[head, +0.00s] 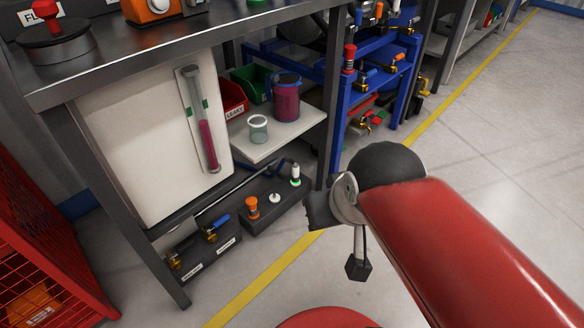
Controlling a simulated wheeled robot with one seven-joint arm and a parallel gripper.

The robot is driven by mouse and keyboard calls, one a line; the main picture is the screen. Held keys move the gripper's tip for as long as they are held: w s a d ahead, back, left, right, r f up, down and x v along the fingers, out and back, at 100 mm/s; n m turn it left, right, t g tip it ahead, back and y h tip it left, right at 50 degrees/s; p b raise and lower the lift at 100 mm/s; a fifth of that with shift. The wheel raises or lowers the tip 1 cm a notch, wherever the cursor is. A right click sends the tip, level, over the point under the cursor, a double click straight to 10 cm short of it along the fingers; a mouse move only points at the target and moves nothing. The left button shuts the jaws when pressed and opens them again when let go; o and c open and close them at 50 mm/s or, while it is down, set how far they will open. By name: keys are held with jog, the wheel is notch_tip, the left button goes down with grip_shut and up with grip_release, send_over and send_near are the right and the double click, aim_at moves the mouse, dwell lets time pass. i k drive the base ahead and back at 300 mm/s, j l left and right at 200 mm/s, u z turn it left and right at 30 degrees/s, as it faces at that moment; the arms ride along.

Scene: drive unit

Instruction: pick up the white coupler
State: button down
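A small white fitting with a green ring (295,176) stands upright at the right end of a dark low block under the bench. A low white piece (275,198) sits on the same block, left of it. I cannot tell for certain which is the white coupler. An orange fitting (251,208) stands further left on the block. My gripper (357,266) hangs at the end of my red arm, right of the block in the picture and apart from these fittings. Its fingers show as one small dark shape, so its opening is unclear.
The bench top (110,65) overhangs the block, with a bench leg beside it. A white shelf (285,137) above holds a glass (258,128) and a red-filled jug (287,100). A valve block (205,245) lies left. The floor at right is clear.

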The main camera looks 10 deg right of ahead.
aim_at(294, 169)
jog(key=i+l+u, duration=0.2)
jog(key=i+u, duration=0.25)
jog(key=i+l+u, duration=0.25)
jog(key=u, duration=0.2)
